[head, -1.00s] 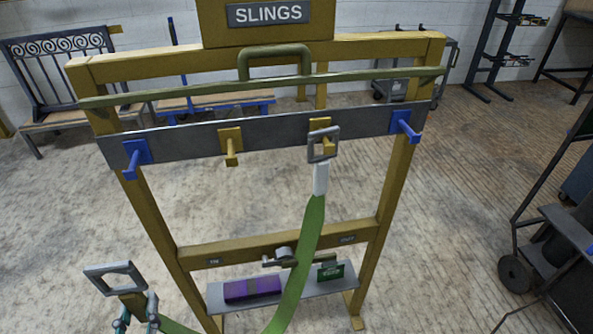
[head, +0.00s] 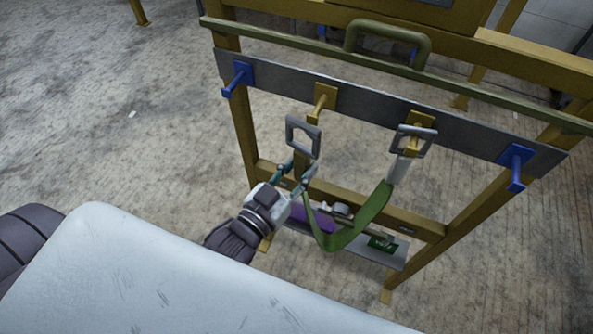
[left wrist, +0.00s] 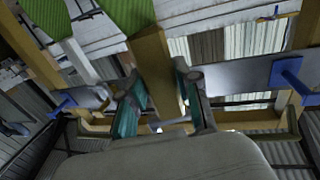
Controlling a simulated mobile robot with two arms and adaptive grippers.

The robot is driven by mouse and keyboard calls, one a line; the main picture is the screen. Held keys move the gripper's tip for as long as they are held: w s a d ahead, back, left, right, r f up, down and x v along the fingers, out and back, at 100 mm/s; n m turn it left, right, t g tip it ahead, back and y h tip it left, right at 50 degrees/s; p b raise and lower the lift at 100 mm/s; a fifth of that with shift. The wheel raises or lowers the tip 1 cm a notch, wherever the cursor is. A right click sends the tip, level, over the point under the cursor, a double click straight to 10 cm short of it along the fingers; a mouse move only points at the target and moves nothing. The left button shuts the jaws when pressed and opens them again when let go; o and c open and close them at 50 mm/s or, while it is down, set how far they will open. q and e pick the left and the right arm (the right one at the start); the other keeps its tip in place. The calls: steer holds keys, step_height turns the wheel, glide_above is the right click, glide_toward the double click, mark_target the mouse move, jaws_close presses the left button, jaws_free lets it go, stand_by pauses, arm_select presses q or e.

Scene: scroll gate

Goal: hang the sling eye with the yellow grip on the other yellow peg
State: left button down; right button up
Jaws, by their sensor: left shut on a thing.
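My left gripper (head: 293,174) is shut on the yellow grip (head: 302,165) below a grey sling eye (head: 289,135). It holds this eye upright, just below and slightly left of the left yellow peg (head: 319,106). I cannot tell whether the peg tip touches the eye. The sling's other grey eye (head: 432,144) hangs on the right yellow peg (head: 414,143). The green strap (head: 372,208) sags between the two ends. In the left wrist view, the yellow grip (left wrist: 164,72) is between the fingers; the eye is hidden there. My right gripper is not in view.
Blue pegs stand at the left (head: 238,80) and right (head: 515,168) of the grey rail (head: 370,112). A green bar (head: 300,47) runs above the rail. A lower shelf (head: 350,250) holds a purple item (head: 313,219) and a green box (head: 383,243).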

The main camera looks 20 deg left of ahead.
arm_select(q)
steer(key=shift+w, duration=1.1)
steer(key=w+f+b, duration=0.1)
steer(key=w, duration=0.5)
steer(key=shift+d+f, duration=0.15)
steer(key=shift+f, duration=0.05)
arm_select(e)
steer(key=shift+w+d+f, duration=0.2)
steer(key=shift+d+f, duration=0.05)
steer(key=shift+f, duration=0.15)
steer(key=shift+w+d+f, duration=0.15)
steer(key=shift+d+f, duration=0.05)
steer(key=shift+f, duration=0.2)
arm_select(q)
steer(key=shift+w, duration=0.1)
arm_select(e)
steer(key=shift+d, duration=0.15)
arm_select(q)
steer(key=shift+c, duration=2.4)
jaws_free()
steer(key=shift+f, duration=0.1)
